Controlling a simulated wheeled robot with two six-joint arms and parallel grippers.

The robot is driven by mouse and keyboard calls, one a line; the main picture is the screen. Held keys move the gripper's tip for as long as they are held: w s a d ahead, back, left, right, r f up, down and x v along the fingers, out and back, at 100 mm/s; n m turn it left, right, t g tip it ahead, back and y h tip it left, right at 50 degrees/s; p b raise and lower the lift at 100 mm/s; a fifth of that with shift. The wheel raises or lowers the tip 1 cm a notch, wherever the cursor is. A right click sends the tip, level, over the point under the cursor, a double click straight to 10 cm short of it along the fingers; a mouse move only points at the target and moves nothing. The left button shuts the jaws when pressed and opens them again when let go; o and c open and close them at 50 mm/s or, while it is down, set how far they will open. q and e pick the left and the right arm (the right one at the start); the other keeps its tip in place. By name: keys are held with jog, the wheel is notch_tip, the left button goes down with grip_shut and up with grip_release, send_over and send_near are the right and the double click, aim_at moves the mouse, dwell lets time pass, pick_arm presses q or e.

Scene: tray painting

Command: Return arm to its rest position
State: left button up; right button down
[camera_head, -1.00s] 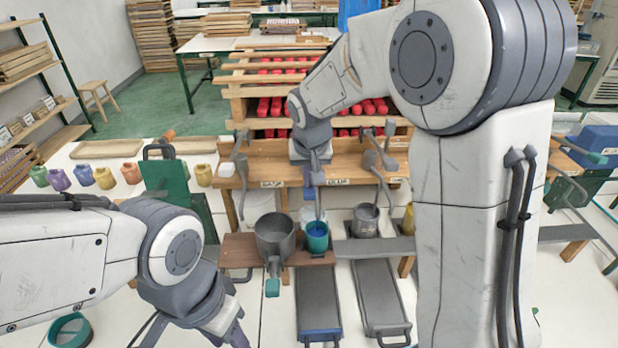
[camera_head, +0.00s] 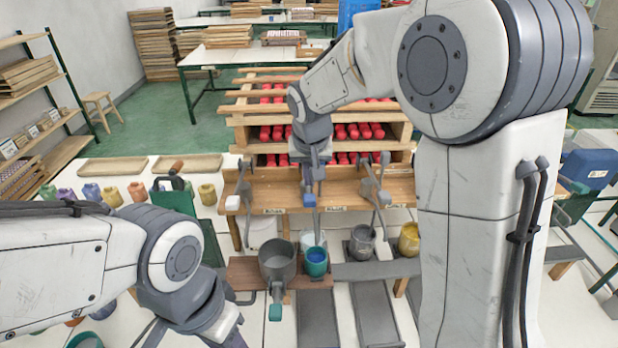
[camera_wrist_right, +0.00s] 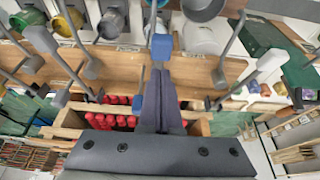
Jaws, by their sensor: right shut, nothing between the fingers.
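My right gripper (camera_head: 316,180) points down over the wooden bench, with its fingers shut and nothing between them. In the right wrist view its closed fingers (camera_wrist_right: 160,98) end close to a blue handle (camera_wrist_right: 160,47); I cannot tell whether they touch it. The same blue handle (camera_head: 309,200) shows just below the fingers in the head view. Its thin rod runs down toward the teal cup of blue paint (camera_head: 316,264). My left gripper (camera_head: 225,330) is at the lower left, cut off by the bottom edge, and its jaws cannot be judged.
A wooden rack with red pieces (camera_head: 345,132) stands behind the bench (camera_head: 270,187). Grey-handled tools stand on both sides of my right gripper. A grey pot (camera_head: 277,265), a grey can (camera_head: 362,243) and a yellow can (camera_head: 409,240) are in front. Colourful jars (camera_head: 113,196) stand at the left.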

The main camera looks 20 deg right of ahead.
jog(key=shift+f, duration=0.1)
dwell(0.4)
pick_arm(q)
notch_tip(320, 180, down, 6)
jog(key=b, duration=0.6)
jog(key=shift+f, duration=0.2)
pick_arm(e)
jog(key=s+a+f+n+g, duration=0.1)
jog(key=s+a+f+n, duration=0.2)
jog(key=s, duration=0.7)
jog(key=s+a+f+n+g+y, duration=0.1)
jog(key=s+a+f+n, duration=0.2)
jog(key=s, duration=0.7)
jog(key=s+a+f+n+g, duration=0.2)
jog(key=s+a+f+n, duration=0.1)
jog(key=s, duration=0.7)
jog(key=shift+s+a+f+n+y, duration=0.2)
jog(key=shift+s+a+n+y, duration=0.1)
jog(key=shift+a+y, duration=0.15)
pick_arm(q)
jog(key=shift+r, duration=0.1)
pick_arm(e)
jog(key=shift+w+r, duration=0.1)
jog(key=shift+w, duration=0.05)
